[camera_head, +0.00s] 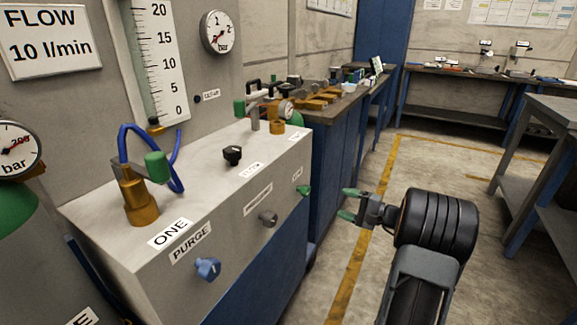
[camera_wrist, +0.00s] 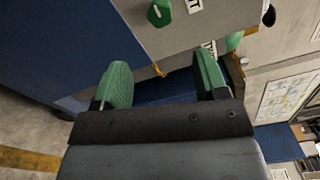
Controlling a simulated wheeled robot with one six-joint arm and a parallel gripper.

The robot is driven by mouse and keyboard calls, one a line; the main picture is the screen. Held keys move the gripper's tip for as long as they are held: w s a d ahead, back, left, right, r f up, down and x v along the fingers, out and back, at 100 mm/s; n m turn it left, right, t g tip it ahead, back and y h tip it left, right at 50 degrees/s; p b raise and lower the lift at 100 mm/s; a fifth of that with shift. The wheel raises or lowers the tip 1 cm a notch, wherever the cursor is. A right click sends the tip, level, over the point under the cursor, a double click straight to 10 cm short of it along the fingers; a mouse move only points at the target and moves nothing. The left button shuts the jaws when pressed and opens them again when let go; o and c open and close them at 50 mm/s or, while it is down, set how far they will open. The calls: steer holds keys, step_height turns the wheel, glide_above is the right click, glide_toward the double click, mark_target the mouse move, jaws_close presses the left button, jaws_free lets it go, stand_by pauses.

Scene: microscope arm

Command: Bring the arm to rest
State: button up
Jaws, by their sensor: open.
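My gripper (camera_head: 348,203) is open and empty at the end of my black arm, right of the grey panel box (camera_head: 228,185). Its two green fingertips point left toward the box and are apart from it. In the wrist view my gripper (camera_wrist: 160,85) shows both green pads spread wide, with nothing between them. A green knob (camera_head: 303,191) on the box's front face lies left of the fingertips. It also shows at the top of the wrist view (camera_wrist: 160,13), beyond the pads. The fingertips do not touch it.
A black knob (camera_head: 232,155) and brass fittings (camera_head: 138,200) stand on top. A cluttered bench (camera_head: 335,120) is behind. A grey table (camera_head: 552,112) stands right. Floor between is clear.

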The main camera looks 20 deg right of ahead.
steer(key=s+a+r+n+g+h+p, duration=0.25)
steer(key=s+a+r+g+p, duration=0.2)
steer(key=a+r+p, duration=0.45)
steer(key=s+a+r+n+g+h+p, duration=0.1)
steer(key=s+a+r+n+g+p, duration=0.4)
steer(key=a+r+p, duration=0.4)
steer(key=s+a+r+n+h+p, duration=0.1)
steer(key=s+r+n+h+p, duration=0.1)
steer(key=s+r+h+p, duration=0.2)
steer(key=s+a+r+n+h+p, duration=0.2)
steer(key=s+r+p, duration=0.4)
steer(key=r+p, duration=0.3)
steer(key=n+h+p, duration=0.1)
steer(key=h, duration=0.1)
steer(key=shift+s+a+r+h, duration=0.25)
steer(key=shift+h, duration=0.1)
